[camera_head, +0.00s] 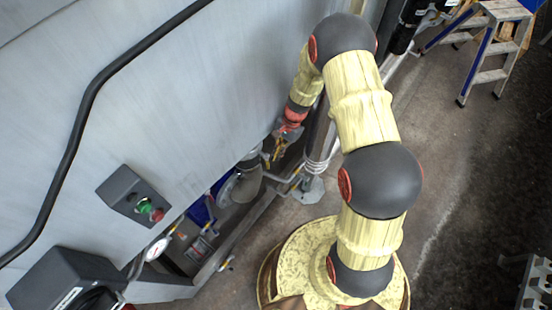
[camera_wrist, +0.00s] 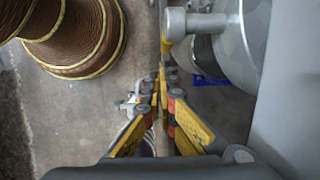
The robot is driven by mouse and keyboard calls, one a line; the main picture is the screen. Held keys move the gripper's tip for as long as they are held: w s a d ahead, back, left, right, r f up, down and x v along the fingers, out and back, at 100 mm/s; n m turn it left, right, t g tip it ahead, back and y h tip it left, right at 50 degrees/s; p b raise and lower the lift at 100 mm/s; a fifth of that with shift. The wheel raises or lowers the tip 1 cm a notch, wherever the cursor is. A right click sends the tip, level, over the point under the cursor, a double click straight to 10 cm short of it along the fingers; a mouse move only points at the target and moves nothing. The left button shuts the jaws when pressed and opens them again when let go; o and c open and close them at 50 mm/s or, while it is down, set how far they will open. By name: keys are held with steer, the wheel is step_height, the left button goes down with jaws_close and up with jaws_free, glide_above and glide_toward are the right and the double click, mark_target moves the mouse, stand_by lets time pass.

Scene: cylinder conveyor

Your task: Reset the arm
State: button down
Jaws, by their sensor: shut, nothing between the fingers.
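My arm, yellow with black joints, rises from my base at the bottom of the head view and bends over to the left. My gripper (camera_head: 278,150) hangs down beside the large grey machine panel (camera_head: 200,80), partly dim and small in the head view. In the wrist view my gripper (camera_wrist: 163,78) has its yellow fingers drawn together at the tips, shut with nothing between them. It points down toward the grey floor (camera_wrist: 75,105). Any contact between my gripper and the machine cannot be told.
A control box (camera_head: 134,196) with green and red buttons is on the panel. A black cable (camera_head: 78,130) runs across it. A grey cylindrical fitting (camera_wrist: 205,22) is close to the right of my fingers. A step ladder (camera_head: 490,45) stands far right. Floor right of my arm is open.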

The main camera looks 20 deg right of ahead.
steer(key=shift+v, duration=2.15)
steer(key=s+n+g, duration=0.1)
steer(key=s+n, duration=0.1)
steer(key=s, duration=0.3)
steer(key=s+r+n+t+h, duration=0.1)
steer(key=s+r, duration=0.4)
steer(key=r, duration=0.8)
steer(key=s+r+n+t+h, duration=0.1)
steer(key=s+r+n+t, duration=0.3)
steer(key=r, duration=1)
steer(key=s+d+r+n+t+h, duration=0.1)
steer(key=s+r+n+t, duration=0.2)
steer(key=s+r, duration=0.4)
step_height(320, 180, up, 7)
steer(key=shift+r+n+h, duration=0.2)
steer(key=shift+n+h, duration=0.2)
steer(key=shift+n, duration=0.1)
steer(key=shift+s, duration=0.1)
